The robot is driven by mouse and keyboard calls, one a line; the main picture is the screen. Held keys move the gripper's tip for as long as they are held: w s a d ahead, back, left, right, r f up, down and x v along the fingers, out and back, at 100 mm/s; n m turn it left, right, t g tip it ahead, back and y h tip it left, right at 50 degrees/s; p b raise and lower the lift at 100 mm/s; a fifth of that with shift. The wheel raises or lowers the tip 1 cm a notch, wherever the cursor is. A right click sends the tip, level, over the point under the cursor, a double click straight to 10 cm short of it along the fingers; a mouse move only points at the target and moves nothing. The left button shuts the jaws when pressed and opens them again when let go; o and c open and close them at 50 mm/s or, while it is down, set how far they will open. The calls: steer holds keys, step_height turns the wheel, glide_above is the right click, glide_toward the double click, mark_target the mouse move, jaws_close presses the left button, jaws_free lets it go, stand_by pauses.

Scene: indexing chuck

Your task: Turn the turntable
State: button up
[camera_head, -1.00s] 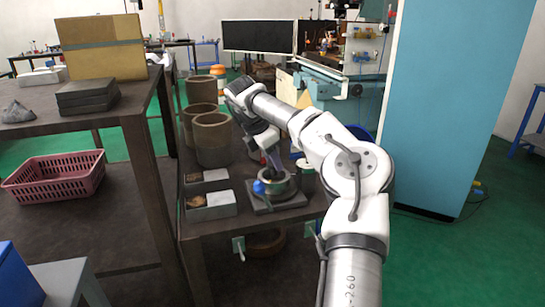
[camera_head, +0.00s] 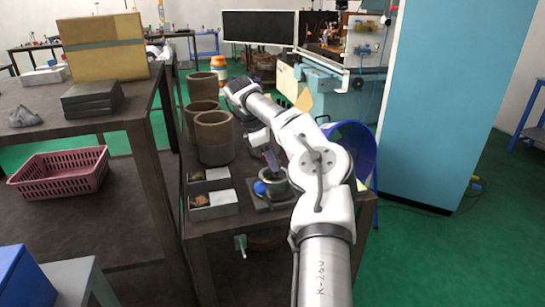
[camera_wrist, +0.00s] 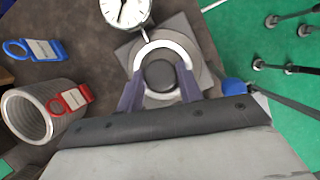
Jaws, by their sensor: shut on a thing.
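The turntable (camera_head: 272,186) is a round metal chuck on a dark square plate near the front of the low brown table. In the wrist view it shows a pale ring (camera_wrist: 150,50) around a dark round centre. A blue knob (camera_head: 260,187) sits at its side, and it also shows in the wrist view (camera_wrist: 235,87). My gripper (camera_wrist: 160,72) reaches down from above, with its two purple fingers on opposite sides of the dark centre. It is shut on the turntable. My gripper body hides the near part of the plate.
Grey bins (camera_head: 213,205) and brown cylinders (camera_head: 214,140) stand left of the turntable. In the wrist view a dial gauge (camera_wrist: 127,12), a ribbed metal tube (camera_wrist: 40,112), a red tag (camera_wrist: 70,99) and a blue tag (camera_wrist: 35,49) lie close by. A blue cabinet (camera_head: 450,100) stands to the right.

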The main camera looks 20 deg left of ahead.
steer(key=o, duration=1)
steer(key=shift+r, duration=0.15)
steer(key=p+v, duration=0.3)
steer(key=v, duration=1)
steer(key=shift+s+r+p, duration=0.1)
steer(key=shift+r+p, duration=0.2)
steer(key=shift+f, duration=0.1)
